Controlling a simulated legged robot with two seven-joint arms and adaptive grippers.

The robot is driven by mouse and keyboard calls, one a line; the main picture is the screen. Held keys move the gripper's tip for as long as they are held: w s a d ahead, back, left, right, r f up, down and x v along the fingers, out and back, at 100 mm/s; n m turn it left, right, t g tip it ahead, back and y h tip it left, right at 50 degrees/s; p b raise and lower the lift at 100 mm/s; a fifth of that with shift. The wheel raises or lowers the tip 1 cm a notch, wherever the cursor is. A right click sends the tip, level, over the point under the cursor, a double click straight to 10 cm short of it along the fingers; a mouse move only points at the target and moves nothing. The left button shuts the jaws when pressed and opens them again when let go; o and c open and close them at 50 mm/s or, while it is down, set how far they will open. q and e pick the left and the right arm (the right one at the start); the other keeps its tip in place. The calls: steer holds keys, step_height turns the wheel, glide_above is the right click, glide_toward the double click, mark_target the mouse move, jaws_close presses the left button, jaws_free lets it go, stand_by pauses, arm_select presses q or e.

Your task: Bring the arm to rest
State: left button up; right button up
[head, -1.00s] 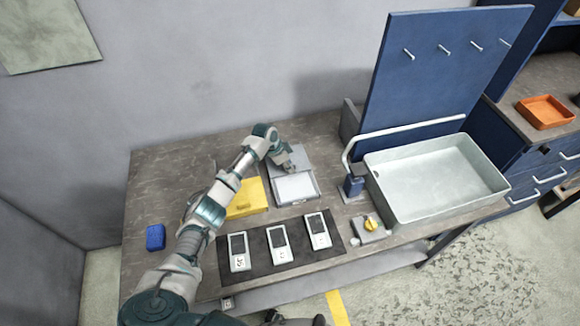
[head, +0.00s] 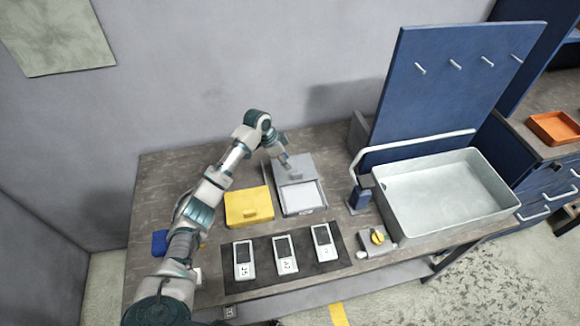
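My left arm reaches up from the lower left over the table. Its gripper (head: 286,163) is above the grey box (head: 297,187), near its back part. The fingers are small and turned away, so I cannot tell whether they are open or shut, or whether they touch the box. A yellow box (head: 248,207) sits just left of the grey one. My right gripper does not show in the head view.
Three handheld devices (head: 285,255) lie on a dark mat (head: 264,270) in front. A yellow knob unit (head: 377,237) and a large grey tray (head: 440,195) stand to the right, beside a blue peg panel (head: 440,90). A blue block (head: 160,242) is partly hidden by my arm.

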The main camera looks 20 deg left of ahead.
arm_select(q)
steer(key=shift+a+r, duration=0.15)
steer(key=shift+r, duration=0.2)
